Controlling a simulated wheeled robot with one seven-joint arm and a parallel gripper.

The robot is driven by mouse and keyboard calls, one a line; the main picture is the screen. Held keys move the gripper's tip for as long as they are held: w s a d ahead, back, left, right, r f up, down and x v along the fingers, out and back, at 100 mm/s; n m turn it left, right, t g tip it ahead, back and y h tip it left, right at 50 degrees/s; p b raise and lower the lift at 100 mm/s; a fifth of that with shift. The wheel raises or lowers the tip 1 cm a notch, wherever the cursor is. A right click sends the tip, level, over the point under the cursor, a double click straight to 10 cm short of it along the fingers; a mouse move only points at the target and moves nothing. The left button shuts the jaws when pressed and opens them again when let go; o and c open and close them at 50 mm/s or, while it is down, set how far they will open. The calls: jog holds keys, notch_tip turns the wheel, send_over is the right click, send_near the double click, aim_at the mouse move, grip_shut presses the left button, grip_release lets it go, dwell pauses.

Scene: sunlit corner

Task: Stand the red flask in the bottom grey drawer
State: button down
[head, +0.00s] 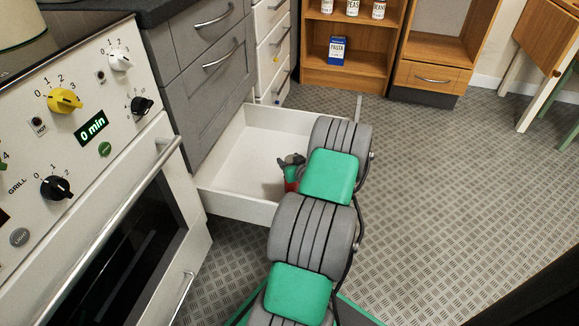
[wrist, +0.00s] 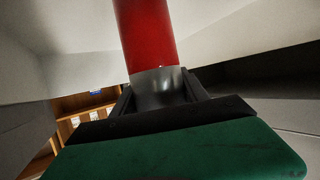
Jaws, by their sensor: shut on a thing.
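The bottom grey drawer (head: 242,165) is pulled out, and its white inside is partly hidden behind my arm in the head view. The red flask (head: 291,185) shows as a small red patch inside the drawer's outline. In the wrist view the red flask (wrist: 147,35) is large, with a steel-coloured part between the fingers. My gripper (wrist: 160,90) is shut on that part. In the head view my gripper (head: 293,160) is at the flask's upper end, partly hidden by my arm. I cannot tell whether the flask touches the drawer floor.
The cooker (head: 95,150) with its oven handle stands left of the drawer. Closed grey drawers (head: 205,80) are above it, and white drawers (head: 272,45) stand behind. A wooden shelf with a pasta box (head: 337,50) is at the back. The patterned floor (head: 430,190) at right is clear.

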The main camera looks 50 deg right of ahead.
jog(key=shift+f, duration=0.4)
jog(key=c, duration=0.6)
grip_release()
